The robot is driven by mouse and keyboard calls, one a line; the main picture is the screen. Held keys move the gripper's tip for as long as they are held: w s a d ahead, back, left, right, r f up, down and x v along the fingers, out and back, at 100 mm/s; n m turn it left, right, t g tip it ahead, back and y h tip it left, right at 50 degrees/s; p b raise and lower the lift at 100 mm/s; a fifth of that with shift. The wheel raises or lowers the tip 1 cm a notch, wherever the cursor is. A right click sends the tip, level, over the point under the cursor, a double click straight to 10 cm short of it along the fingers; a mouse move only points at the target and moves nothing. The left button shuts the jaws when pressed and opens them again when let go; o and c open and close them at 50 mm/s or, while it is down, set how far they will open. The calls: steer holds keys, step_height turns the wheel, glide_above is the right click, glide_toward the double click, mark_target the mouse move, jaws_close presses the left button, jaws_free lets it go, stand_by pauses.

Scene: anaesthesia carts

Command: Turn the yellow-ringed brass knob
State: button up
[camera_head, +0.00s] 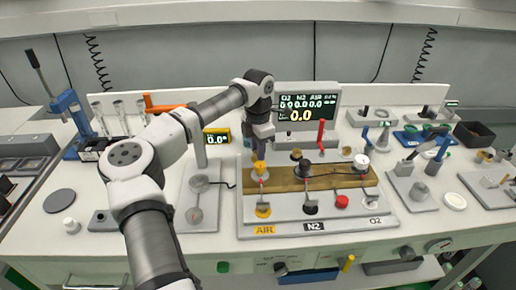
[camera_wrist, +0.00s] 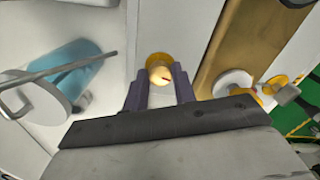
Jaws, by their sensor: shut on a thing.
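The yellow-ringed brass knob (camera_wrist: 160,74) is in the middle of the wrist view, a small round brass head with a yellow ring behind it. It sits between the two dark fingers of my gripper (camera_wrist: 160,90), which are shut on it. In the head view my gripper (camera_head: 260,150) reaches down at the back left of the manifold board, above the AIR column. There the gripper and nearby parts hide most of the knob.
A brass-coloured bar (camera_head: 325,184) crosses the board, with a yellow AIR knob (camera_head: 263,210), a black knob (camera_head: 311,207) and a red knob (camera_head: 342,201) in front. A display (camera_head: 307,108) stands behind. A red lever (camera_head: 321,134) rises right of my gripper.

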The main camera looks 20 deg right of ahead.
steer(key=m, duration=0.4)
steer(key=shift+s+m, duration=0.1)
steer(key=shift+m, duration=2.1)
steer(key=o, duration=1)
steer(key=shift+r, duration=0.1)
step_height(320, 180, up, 14)
steer(key=b, duration=0.2)
steer(key=shift+f, duration=0.2)
